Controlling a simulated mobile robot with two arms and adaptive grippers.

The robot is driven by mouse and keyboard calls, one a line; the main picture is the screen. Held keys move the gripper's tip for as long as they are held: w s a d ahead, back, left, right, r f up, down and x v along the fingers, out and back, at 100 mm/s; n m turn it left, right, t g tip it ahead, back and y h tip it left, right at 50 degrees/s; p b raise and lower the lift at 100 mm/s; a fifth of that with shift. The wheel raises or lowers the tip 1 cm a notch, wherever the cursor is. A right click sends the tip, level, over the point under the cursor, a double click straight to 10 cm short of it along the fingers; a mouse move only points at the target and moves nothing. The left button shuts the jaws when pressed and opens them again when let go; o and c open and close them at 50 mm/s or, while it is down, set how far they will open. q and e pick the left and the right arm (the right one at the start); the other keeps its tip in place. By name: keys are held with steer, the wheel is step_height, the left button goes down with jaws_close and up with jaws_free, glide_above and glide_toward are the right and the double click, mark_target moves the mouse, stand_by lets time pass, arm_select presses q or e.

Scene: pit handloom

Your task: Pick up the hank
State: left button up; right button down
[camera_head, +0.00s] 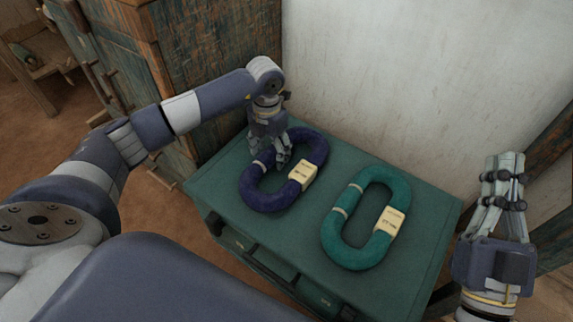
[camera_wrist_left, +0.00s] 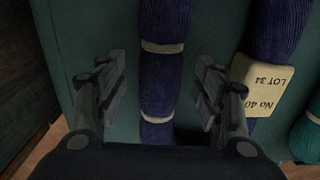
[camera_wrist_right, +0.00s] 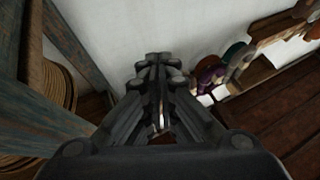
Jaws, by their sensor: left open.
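A dark blue hank (camera_head: 262,195) lies as a closed loop on the green table, with a cream label reading "No 40 LOT 34" in the left wrist view (camera_wrist_left: 266,84). A teal hank (camera_head: 341,232) with its own cream label lies to its right. My left gripper (camera_head: 279,163) is over the left strand of the blue hank. In the left wrist view its open fingers (camera_wrist_left: 163,92) stand on either side of that strand (camera_wrist_left: 163,85), apart from it. My right gripper (camera_head: 503,165) is raised right of the table, its fingers close together in the right wrist view (camera_wrist_right: 160,75).
The green table (camera_head: 225,190) has bare room at its left and right edges. A weathered wooden cabinet (camera_head: 215,50) stands behind my left arm. A pale wall (camera_head: 400,80) rises at the table's back.

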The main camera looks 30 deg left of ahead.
arm_select(q)
steer(key=c, duration=1.2)
steer(key=shift+r, duration=0.2)
arm_select(e)
steer(key=shift+w+f, duration=0.1)
